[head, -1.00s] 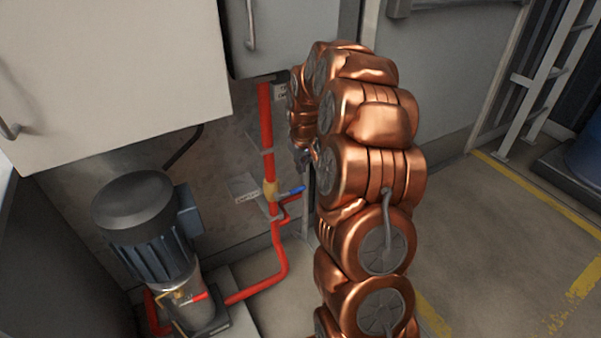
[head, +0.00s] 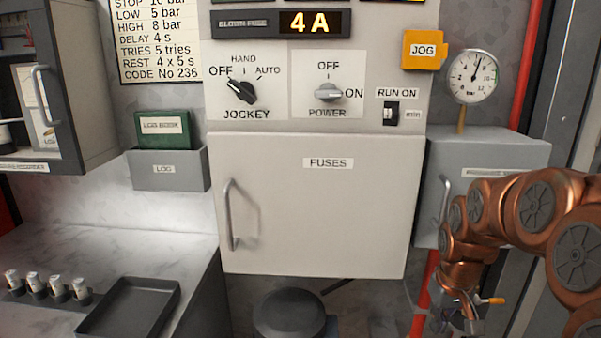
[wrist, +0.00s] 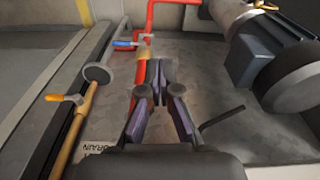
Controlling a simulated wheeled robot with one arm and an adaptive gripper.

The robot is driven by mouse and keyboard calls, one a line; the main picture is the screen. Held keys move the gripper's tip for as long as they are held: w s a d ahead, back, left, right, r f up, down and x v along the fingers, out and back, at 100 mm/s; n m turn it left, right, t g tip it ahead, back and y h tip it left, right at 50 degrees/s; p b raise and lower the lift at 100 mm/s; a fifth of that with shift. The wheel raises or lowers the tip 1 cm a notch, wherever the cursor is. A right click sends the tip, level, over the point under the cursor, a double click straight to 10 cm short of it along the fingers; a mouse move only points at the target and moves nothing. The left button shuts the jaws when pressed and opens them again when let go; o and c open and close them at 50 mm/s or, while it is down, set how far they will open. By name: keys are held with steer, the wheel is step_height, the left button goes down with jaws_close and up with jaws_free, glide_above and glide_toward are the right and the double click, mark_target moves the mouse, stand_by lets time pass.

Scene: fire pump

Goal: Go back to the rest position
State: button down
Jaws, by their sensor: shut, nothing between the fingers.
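My gripper (wrist: 155,75) is shut and empty, with its fingertips together in the middle of the wrist view. It points down toward the floor, above the red pipe (wrist: 160,15) and the blue-handled valve (wrist: 128,43). In the head view my copper arm comes in from the right edge and bends down. My gripper is small there, at the bottom right, near an orange-yellow handle (head: 491,301). Its fingers are partly cut off by the frame edge.
The white fuses door (head: 320,205) is closed. A grey cabinet (head: 500,150) with a pressure gauge (head: 472,77) above it stands close to my arm. A counter at left holds a tray (head: 130,308) and several fuses. The pump motor (wrist: 270,65) is at right in the wrist view.

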steer(key=s+a+r+g+p, duration=0.1)
steer(key=s+a+r+p, duration=0.2)
steer(key=s, duration=0.6)
steer(key=s+a+r+g+p, duration=0.1)
steer(key=s+a+r+p, duration=0.3)
steer(key=s+r+p, duration=0.3)
steer(key=s+a+r+p, duration=0.4)
steer(key=s+r, duration=0.3)
steer(key=s, duration=0.4)
steer(key=shift+s+a+r+g+p, duration=0.25)
steer(key=shift+g+p, duration=0.15)
steer(key=shift+p, duration=0.5)
